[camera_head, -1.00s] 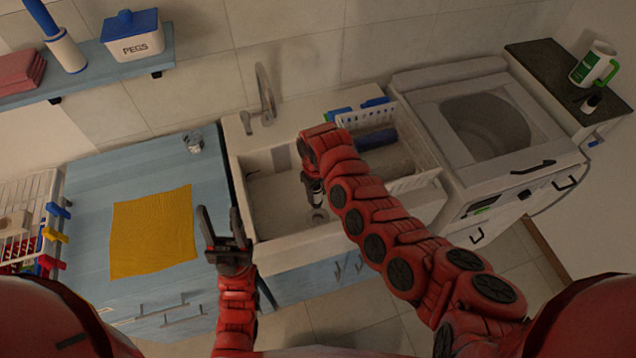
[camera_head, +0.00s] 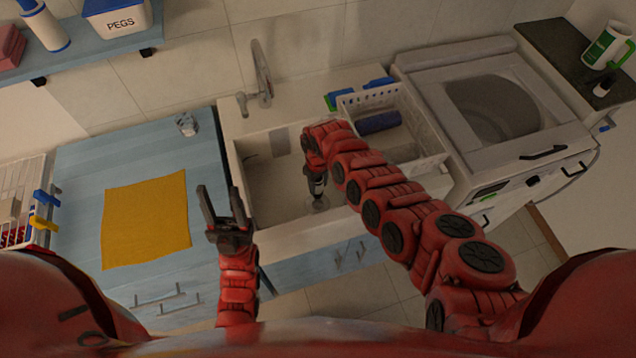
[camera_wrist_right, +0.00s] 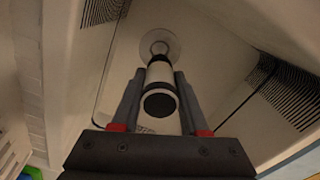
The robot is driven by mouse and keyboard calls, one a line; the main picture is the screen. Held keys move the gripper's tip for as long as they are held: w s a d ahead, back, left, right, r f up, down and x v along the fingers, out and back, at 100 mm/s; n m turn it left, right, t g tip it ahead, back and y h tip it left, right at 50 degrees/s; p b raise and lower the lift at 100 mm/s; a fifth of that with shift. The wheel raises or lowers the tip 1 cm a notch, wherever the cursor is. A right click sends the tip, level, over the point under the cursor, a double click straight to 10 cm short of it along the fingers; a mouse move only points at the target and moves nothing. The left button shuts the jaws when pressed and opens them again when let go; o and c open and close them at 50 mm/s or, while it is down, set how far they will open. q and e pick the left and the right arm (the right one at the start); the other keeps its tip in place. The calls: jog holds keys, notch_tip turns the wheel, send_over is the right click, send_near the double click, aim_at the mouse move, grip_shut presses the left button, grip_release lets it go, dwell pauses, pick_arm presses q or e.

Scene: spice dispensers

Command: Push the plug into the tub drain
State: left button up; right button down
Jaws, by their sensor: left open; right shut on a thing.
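The tub (camera_head: 272,200) is a pale basin with a round drain fitting (camera_head: 320,204) in its floor. The fitting also shows in the right wrist view (camera_wrist_right: 176,42) as a pale disc with a ring at its middle. My right gripper (camera_head: 316,186) points down inside the tub, shut on a black-and-white cylinder (camera_wrist_right: 159,74). The cylinder's far end lines up with the ring; I cannot tell whether they touch, or which part is the plug. My left gripper (camera_head: 226,192) is open and empty, left of the tub and above the blue counter's front right edge.
A tap (camera_head: 262,75) stands behind the tub. A white basket (camera_head: 420,125) with a dark blue roll (camera_head: 378,122) is at the tub's right. A yellow cloth (camera_head: 146,220) lies on the blue counter (camera_head: 80,165). A washer (camera_head: 490,110) stands further right.

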aim_at(318, 193)
notch_tip(318, 193, down, 2)
jog(key=shift+f+b, duration=0.25)
jog(key=shift+b, duration=0.95)
jog(key=shift+f+b, duration=1.5)
jog(key=shift+f, duration=0.15)
jog(key=shift+f+b, duration=1.35)
jog(key=shift+f, duration=0.2)
jog(key=shift+c, duration=1.7)
grip_release()
